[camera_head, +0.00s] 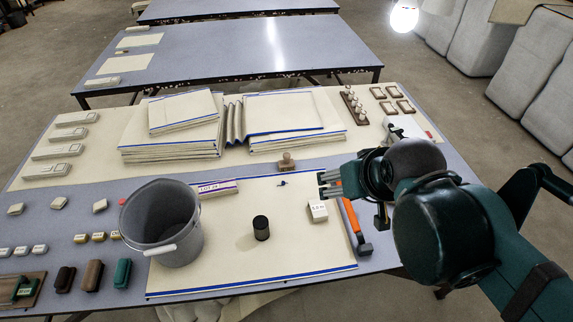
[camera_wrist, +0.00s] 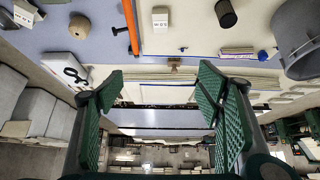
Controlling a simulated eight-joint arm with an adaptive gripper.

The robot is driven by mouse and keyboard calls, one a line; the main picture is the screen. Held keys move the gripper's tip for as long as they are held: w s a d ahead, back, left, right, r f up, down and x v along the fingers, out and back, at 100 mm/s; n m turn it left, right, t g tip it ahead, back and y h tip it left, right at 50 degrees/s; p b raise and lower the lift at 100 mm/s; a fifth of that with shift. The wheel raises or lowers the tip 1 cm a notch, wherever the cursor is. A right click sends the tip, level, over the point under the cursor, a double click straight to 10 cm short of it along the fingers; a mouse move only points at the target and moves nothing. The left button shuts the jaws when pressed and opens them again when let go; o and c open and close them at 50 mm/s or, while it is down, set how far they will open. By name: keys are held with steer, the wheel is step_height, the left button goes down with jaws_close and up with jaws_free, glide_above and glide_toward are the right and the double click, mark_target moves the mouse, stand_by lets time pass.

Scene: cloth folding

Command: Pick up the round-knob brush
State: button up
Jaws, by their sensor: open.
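A small wooden piece with a rounded knob on a flat base (camera_head: 287,162) stands at the back edge of the cream mat, apparently the round-knob brush. It also shows small in the wrist view (camera_wrist: 173,66), beyond the gap between my fingers. A rounded tan wooden knob (camera_wrist: 79,27) shows at upper left in the wrist view; I cannot tell what it belongs to. My gripper (camera_head: 327,184) is open and empty, in front of and right of the knobbed piece in the head view. Its green fingers (camera_wrist: 163,78) are wide apart, touching nothing.
A grey bucket (camera_head: 178,240) and black cylinder (camera_head: 261,228) stand left of my gripper. A white labelled block (camera_head: 318,211) and orange-handled tool (camera_head: 352,222) lie close by. Folded cloth stacks (camera_head: 175,150) are behind. Several brush-like blocks (camera_head: 92,275) sit at front left.

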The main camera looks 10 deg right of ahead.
steer(key=c, duration=0.7)
steer(key=shift+o, duration=0.2)
steer(key=shift+w, duration=0.15)
steer(key=m+g+b, duration=0.1)
steer(key=m+g, duration=0.5)
steer(key=m, duration=0.8)
glide_above(287, 154)
steer(key=s+d, duration=0.2)
steer(key=s, duration=0.6)
step_height(287, 154, down, 14)
steer(key=w+f+m, duration=0.1)
steer(key=w+f, duration=0.1)
steer(key=f, duration=0.2)
steer(key=w+a+f+m, duration=0.1)
steer(key=w+f, duration=0.2)
steer(key=f, duration=0.1)
steer(key=w+a+f+m+g, duration=0.1)
steer(key=w+f, duration=0.1)
steer(key=f, duration=0.3)
steer(key=shift+w+b, duration=0.3)
steer(key=shift+w, duration=0.05)
steer(key=shift+w+f+m, duration=0.15)
steer(key=shift+f+m, duration=0.15)
steer(key=shift+f, duration=0.1)
